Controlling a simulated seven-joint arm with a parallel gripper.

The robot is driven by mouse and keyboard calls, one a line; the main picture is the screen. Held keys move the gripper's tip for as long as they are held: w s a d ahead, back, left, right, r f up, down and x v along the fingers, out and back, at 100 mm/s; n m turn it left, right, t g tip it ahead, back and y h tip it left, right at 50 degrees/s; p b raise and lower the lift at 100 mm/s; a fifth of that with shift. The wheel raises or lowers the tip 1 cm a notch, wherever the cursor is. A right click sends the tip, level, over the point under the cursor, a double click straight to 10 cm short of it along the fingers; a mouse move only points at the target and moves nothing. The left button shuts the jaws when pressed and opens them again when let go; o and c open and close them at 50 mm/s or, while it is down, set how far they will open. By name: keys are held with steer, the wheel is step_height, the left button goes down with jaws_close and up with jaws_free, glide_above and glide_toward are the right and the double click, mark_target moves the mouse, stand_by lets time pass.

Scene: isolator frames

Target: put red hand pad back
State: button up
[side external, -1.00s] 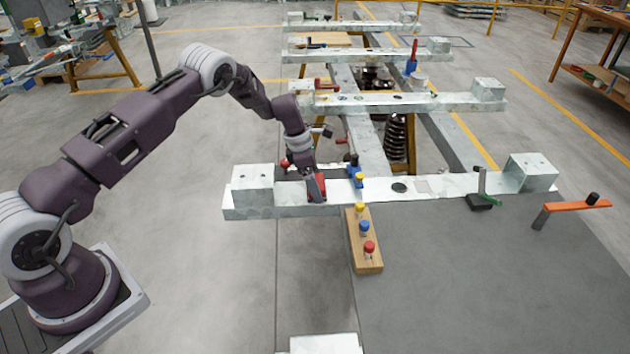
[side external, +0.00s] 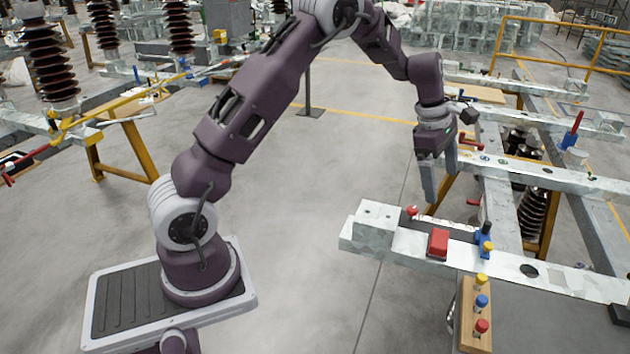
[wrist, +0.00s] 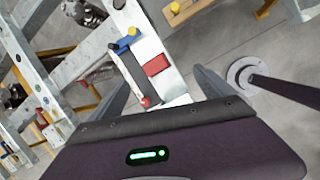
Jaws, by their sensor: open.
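The red hand pad (side external: 438,243) is a small red block resting on the near galvanised beam (side external: 510,267), beside a dark strip. It also shows in the wrist view (wrist: 156,65), lying on the beam between the lines of my fingers. My gripper (side external: 438,190) is raised above the beam, just behind the pad in the side view, with its fingers pointing down. The fingers are apart and hold nothing. The wrist view shows clear space between the gripper (wrist: 160,85) fingers and no contact with the pad.
A blue tool with a yellow knob (side external: 486,242) stands right of the pad. A red-ended item (side external: 412,211) lies to its left, near a steel block (side external: 376,218). A wooden block (side external: 475,310) with yellow, blue and red knobs sits in front. Open floor lies left of the beam.

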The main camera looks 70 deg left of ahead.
steer(key=s+d+r+m+t, duration=0.1)
steer(key=s+d+r+m, duration=0.2)
steer(key=s+r+m, duration=0.45)
steer(key=s+d+r+m, duration=0.4)
steer(key=s+r, duration=0.4)
steer(key=s, duration=0.3)
steer(key=s+f+m+t+y, duration=0.1)
steer(key=s+m+t+y, duration=0.1)
steer(key=s+m, duration=0.9)
steer(key=s, duration=0.7)
steer(key=shift+d+f, duration=0.25)
steer(key=shift+f, duration=0.05)
